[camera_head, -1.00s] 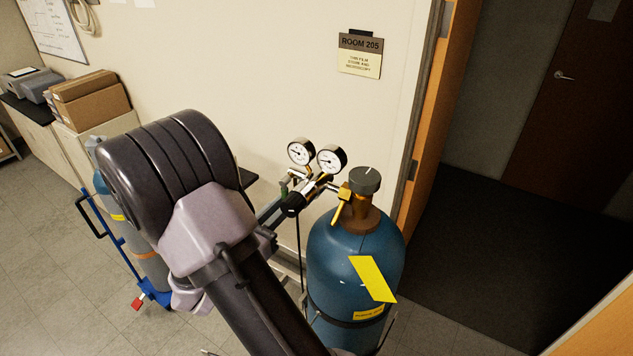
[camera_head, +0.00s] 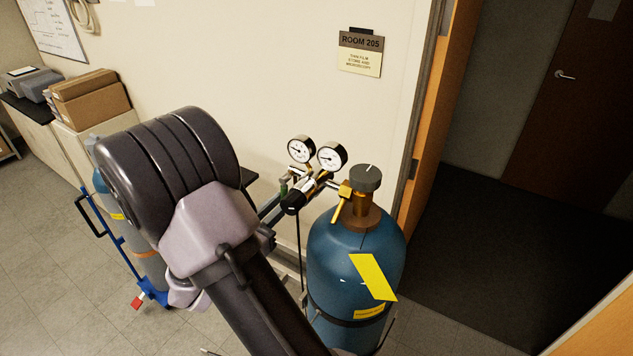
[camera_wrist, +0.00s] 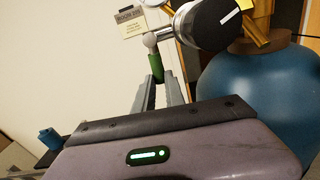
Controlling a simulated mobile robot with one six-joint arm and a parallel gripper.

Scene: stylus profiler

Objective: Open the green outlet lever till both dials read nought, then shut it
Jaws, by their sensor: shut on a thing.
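The green outlet lever (camera_wrist: 157,66) stands up between the fingertips of my gripper (camera_wrist: 158,85) in the wrist view. The fingers are shut on it from below. In the head view the green lever (camera_head: 284,188) shows small at the left of the regulator (camera_head: 305,191), with my arm hiding most of the gripper. The left dial (camera_head: 301,150) and the right dial (camera_head: 332,157) are white-faced and stand above the regulator. Each has a dark needle, but the figures are too small to read. The dials are out of the wrist view.
The blue cylinder (camera_head: 350,262) with its grey-topped valve (camera_head: 366,179) stands right of the regulator. The regulator's black knob (camera_wrist: 212,22) is close above my fingers. A second cylinder on a blue cart (camera_head: 122,250) stands left. The wall is close behind; a doorway opens right.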

